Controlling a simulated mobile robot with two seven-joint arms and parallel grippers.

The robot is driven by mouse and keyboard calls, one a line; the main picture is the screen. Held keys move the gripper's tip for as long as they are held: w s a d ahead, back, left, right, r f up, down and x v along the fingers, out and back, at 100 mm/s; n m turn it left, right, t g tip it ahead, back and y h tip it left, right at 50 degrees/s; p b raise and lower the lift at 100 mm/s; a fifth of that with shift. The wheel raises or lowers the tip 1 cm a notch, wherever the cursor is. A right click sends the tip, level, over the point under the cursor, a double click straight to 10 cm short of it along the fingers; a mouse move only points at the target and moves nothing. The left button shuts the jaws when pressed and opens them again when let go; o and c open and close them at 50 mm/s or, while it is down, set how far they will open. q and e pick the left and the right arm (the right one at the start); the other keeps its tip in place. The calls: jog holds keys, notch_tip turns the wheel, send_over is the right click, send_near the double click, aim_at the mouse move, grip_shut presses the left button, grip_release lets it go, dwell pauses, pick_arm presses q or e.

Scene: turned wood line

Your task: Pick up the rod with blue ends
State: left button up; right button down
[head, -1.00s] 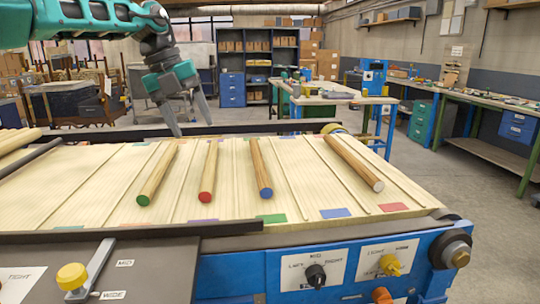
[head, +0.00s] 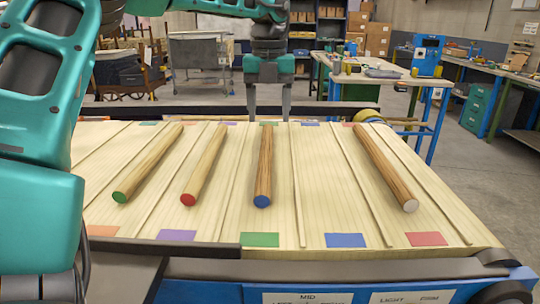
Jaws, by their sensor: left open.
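The rod with blue ends (head: 264,168) lies on the slatted wooden bed (head: 325,205), pointing away from me. Its near end is blue; its far end is hard to make out. My left gripper (head: 268,116) is open, fingers pointing down, over the far end of this rod. One finger shows on each side of the rod's line. I cannot tell whether they touch it. The gripper holds nothing. My right gripper is not in view.
A green-ended rod (head: 150,164) and a red-ended rod (head: 205,167) lie to the left. A white-ended rod (head: 384,168) lies to the right. Thin raised strips separate the lanes. A dark rail (head: 200,109) runs behind the bed.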

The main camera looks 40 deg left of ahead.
pick_arm(q)
send_over(265, 153)
jog(key=f, duration=0.4)
jog(key=shift+w+d+f, duration=0.2)
jog(key=shift+w+f, duration=0.15)
jog(key=f, duration=0.2)
jog(key=s+f, duration=0.1)
jog(key=f, duration=0.1)
jog(key=shift+a+f, duration=0.1)
jog(key=shift+a, duration=0.05)
jog(key=shift+w+f, duration=0.1)
jog(key=shift+f, duration=0.35)
grip_shut()
